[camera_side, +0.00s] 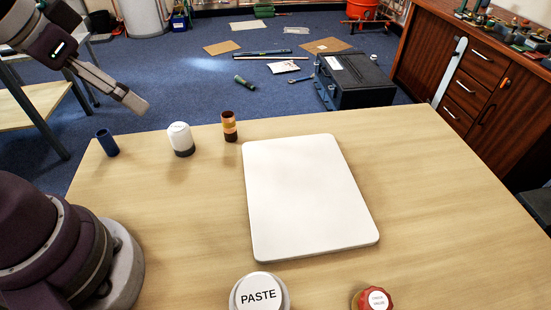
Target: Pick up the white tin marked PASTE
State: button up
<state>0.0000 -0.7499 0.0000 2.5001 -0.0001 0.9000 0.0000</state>
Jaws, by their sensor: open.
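The white tin marked PASTE (259,293) stands at the front edge of the picture, with its lettered round top facing up. Its lower part is cut off by the frame. My gripper (138,106) is in the air at the upper left, above the table's far left corner, pointing down to the right. It is well apart from the tin and holds nothing that I can see. The gap between its fingers is hard to make out from this side.
A white board (310,195) lies mid-table. A red-rimmed container (373,298) stands right of the tin. A dark blue cylinder (107,143), a white grey-based container (181,138) and a brown-and-yellow cylinder (229,127) stand along the far edge. The table's right side is clear.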

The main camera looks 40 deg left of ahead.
jog(key=o, duration=0.4)
jog(key=m+g+h, duration=0.4)
jog(key=m+g, duration=0.1)
jog(key=m, duration=1.2)
send_over(256, 296)
jog(key=s+a, duration=0.1)
jog(key=a, duration=0.1)
notch_tip(256, 296, down, 8)
jog(key=shift+s+a+r, duration=0.1)
jog(key=shift+a+r, duration=0.05)
jog(key=shift+r, duration=0.05)
jog(key=x, duration=0.4)
jog(key=shift+r, duration=0.1)
jog(key=shift+n, duration=0.3)
jog(key=shift+w+x, duration=0.2)
jog(key=shift+x, duration=1.3)
jog(key=shift+w+x, duration=0.25)
jog(key=shift+x, duration=1.25)
